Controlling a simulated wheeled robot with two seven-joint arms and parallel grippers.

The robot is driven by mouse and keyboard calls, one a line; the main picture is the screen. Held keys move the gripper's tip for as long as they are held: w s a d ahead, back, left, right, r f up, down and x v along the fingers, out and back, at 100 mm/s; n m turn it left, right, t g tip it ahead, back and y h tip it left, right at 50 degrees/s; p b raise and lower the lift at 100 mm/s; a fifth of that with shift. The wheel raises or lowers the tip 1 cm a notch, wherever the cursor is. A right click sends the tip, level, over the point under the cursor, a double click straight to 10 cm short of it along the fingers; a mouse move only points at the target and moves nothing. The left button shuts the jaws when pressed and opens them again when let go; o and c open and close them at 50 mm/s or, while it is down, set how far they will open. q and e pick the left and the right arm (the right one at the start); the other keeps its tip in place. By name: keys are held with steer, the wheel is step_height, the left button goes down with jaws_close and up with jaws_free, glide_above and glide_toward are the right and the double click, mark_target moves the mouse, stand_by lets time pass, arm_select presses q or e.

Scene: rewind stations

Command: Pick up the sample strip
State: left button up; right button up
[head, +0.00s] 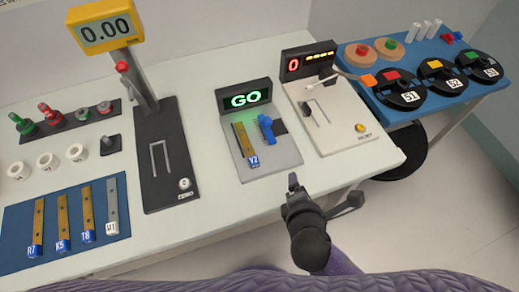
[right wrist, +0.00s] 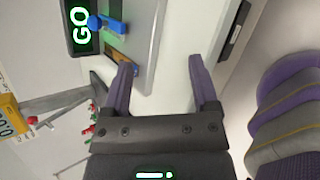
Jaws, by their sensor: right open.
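The sample strip (head: 244,140), brass-coloured with a blue end marked Y2, lies on the grey plate of the GO station (head: 282,158), beside a blue clamp lever (head: 266,129). My right gripper (head: 324,192) is open and empty near the table's front edge, to the right of and nearer than the strip. In the right wrist view the open jaws (right wrist: 161,75) have pale table between them. Part of the strip (right wrist: 118,48) shows beyond the left finger, which hides some of it. My left gripper is not in view.
A blue mat (head: 14,225) at left holds several other strips, brass and grey. A dark stand with a yellow 0.00 display (head: 104,30) stands left of the GO station. A pale station with a red 0 (head: 340,132) is at right. Clear table lies before the stations.

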mark_target(255, 165)
steer(key=a+n+y, duration=0.1)
steer(key=a+n, duration=0.1)
steer(key=n, duration=0.3)
steer(key=a+n+t+y, duration=0.1)
steer(key=n+y, duration=0.1)
steer(key=n, duration=0.3)
steer(key=a+n+t+y, duration=0.1)
steer(key=a+n, duration=0.1)
steer(key=n, duration=0.3)
steer(key=shift+a+f+y, duration=0.3)
steer(key=shift+a+f, duration=0.05)
steer(key=shift+f, duration=0.05)
steer(key=shift+n+y, duration=0.3)
steer(key=shift+n, duration=0.3)
steer(key=b+x, duration=0.1)
steer(key=x, duration=0.2)
steer(key=b+x, duration=0.1)
steer(key=x, duration=0.2)
steer(key=b+x, duration=0.1)
steer(key=x, duration=0.3)
steer(key=shift+s+a+r, duration=0.1)
steer(key=shift+a, duration=0.2)
steer(key=shift+r, duration=0.1)
steer(key=shift+c, duration=0.3)
jaws_close()
